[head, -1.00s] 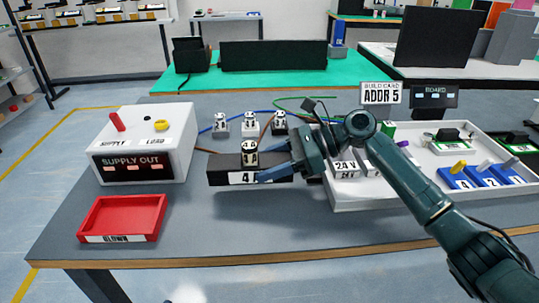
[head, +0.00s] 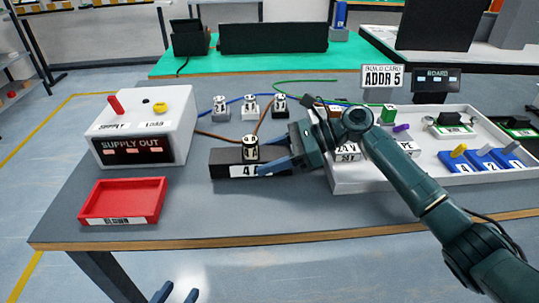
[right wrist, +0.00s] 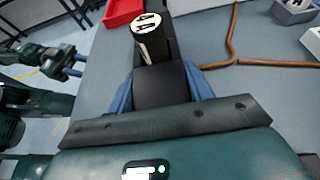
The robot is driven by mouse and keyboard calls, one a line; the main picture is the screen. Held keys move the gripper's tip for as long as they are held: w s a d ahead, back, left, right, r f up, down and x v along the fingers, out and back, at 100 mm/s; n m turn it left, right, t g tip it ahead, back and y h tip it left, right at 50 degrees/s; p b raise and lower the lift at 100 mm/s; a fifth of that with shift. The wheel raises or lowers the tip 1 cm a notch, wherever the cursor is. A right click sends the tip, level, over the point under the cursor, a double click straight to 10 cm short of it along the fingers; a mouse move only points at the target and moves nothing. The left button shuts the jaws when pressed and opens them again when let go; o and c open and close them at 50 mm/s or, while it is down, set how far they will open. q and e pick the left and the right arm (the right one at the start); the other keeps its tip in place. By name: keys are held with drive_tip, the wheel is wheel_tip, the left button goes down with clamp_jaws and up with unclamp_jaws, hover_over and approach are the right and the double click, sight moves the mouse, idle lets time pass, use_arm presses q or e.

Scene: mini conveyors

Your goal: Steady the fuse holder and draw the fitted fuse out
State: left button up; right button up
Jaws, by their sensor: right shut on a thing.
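The fuse holder (head: 228,164) is a long black block with a white "4 A" label, lying on the grey bench.
A red "BLOWN" tray (head: 122,203) lies front left of the holder, and the white supply box (head: 180,120) stands behind it. Several small fuse-like blocks with wires (head: 250,112) stand behind the holder. A white tray (head: 400,183) of parts lies at right.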

use_arm(q)
drive_tip(key=shift+r, duration=0.1)
use_arm(e)
drive_tip(key=shift+f, duration=0.55)
use_arm(q)
drive_tip(key=shift+r, duration=0.2)
use_arm(e)
drive_tip(key=shift+f, duration=0.1)
idle(0.5)
drive_tip(key=shift+f, duration=0.15)
idle(0.6)
use_arm(q)
drive_tip(key=shift+o, duration=0.4)
